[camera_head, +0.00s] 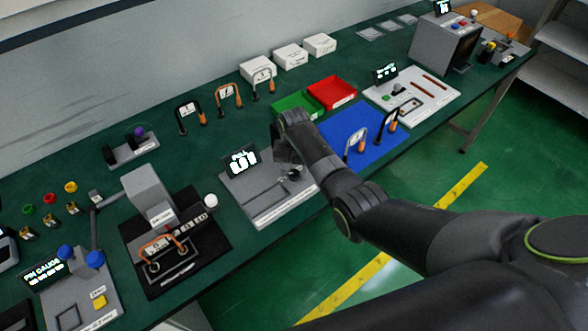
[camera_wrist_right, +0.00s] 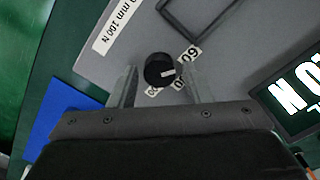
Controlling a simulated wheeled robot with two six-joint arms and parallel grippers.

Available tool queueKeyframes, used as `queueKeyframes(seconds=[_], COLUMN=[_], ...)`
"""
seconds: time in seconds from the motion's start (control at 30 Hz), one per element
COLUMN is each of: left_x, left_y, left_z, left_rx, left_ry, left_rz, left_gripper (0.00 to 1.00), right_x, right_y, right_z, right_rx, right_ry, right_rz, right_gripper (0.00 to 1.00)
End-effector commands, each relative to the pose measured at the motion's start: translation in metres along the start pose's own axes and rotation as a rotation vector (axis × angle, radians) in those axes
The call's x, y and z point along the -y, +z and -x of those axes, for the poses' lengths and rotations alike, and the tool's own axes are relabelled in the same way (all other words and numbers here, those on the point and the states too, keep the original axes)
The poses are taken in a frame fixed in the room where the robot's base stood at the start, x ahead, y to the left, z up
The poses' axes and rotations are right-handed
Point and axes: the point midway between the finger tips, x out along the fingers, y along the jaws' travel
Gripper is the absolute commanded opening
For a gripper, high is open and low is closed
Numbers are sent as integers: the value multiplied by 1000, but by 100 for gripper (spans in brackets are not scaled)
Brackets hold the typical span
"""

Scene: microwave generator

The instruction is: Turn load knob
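The load knob (camera_wrist_right: 160,70) is a small round black dial with a white pointer mark, set on a grey pull-test panel (camera_wrist_right: 115,65). In the head view the knob (camera_head: 295,175) sits near the right side of the same panel (camera_head: 255,192), which has a lit display (camera_head: 241,161). My right gripper (camera_wrist_right: 163,78) is open, with one finger on each side of the knob. Gaps show between the fingers and the knob, so it is not gripped. In the head view my right gripper (camera_head: 288,155) hangs over the panel, partly hidden by its own wrist. My left gripper is not in view.
Number labels (camera_wrist_right: 189,52) lie around the knob, and a raised dark frame (camera_wrist_right: 200,18) is close by. A blue mat (camera_head: 345,130) with handled parts, a green bin (camera_head: 293,104) and a red bin (camera_head: 332,93) stand nearby. A black fixture (camera_head: 205,262) stands to the left.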

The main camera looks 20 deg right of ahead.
Motion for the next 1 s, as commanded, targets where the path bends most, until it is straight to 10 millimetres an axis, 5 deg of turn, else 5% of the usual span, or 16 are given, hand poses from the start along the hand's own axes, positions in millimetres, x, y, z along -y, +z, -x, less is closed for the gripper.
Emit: queueKeyframes(seconds=[0.47, 0.67, 1.0], left_x=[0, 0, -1], left_y=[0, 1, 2], left_z=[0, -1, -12], left_rx=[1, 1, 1], left_ry=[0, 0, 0], left_rz=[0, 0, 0], left_gripper=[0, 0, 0], right_x=[0, 0, 0], right_y=[0, -1, -2], right_z=[7, 36, 114], right_rx=[0, -4, -7], right_ry=[0, -2, -2], right_rz=[-2, -1, -1], right_gripper=[52, 52, 52])
